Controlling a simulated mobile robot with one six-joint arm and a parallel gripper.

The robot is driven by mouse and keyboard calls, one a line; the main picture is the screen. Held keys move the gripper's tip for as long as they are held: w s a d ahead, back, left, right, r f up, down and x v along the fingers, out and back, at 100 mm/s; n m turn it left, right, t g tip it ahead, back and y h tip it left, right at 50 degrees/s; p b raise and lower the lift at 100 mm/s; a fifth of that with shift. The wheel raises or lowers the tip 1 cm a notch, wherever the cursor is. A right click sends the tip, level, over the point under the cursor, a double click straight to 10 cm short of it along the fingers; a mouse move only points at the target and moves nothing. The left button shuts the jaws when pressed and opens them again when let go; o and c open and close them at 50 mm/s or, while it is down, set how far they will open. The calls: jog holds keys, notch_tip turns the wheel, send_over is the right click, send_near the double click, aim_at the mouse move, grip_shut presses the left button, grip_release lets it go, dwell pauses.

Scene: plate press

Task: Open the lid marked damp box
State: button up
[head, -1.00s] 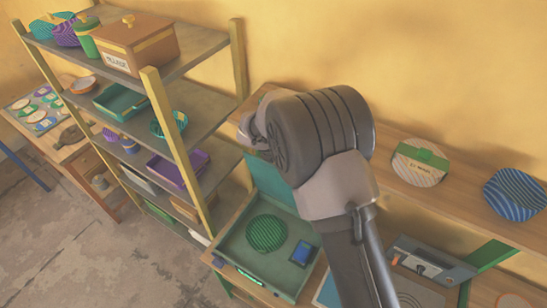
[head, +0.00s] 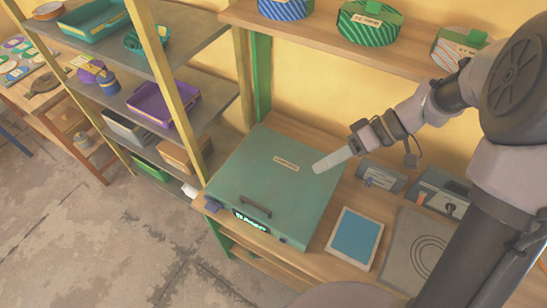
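The damp box appears to be the teal box (head: 240,215) on the wooden bench, with a small lit green display on its front edge. Its lid (head: 272,187) is down and covers the inside. The lid carries a pale label (head: 286,164), too small to read, and a dark bar handle (head: 255,206) near the front edge. My gripper (head: 330,162) shows in front of the lid's right far part, right of the label and apart from the handle. Its fingers look like one pale slab, so their opening is hidden. I see nothing held.
A blue-faced panel (head: 355,237) and a grey mat with rings (head: 413,252) lie right of the box. Small grey devices (head: 380,177) stand behind them. A shelving rack (head: 190,70) stands to the left. The floor in front is clear.

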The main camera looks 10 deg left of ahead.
jog(key=w+d+m+t+y+p, duration=0.2)
jog(key=w+d+t+y+p, duration=0.15)
jog(key=w+y, duration=0.35)
jog(key=a+f, duration=0.2)
jog(key=a, duration=0.7)
jog(key=w+a+f+h, duration=0.1)
jog(key=a+f, duration=0.1)
jog(key=a, duration=0.6)
jog(key=shift+w+a+f+n+p, duration=0.25)
jog(key=shift+w+a+n+p, duration=0.05)
jog(key=shift+a, duration=0.05)
jog(key=c, duration=0.7)
grip_shut()
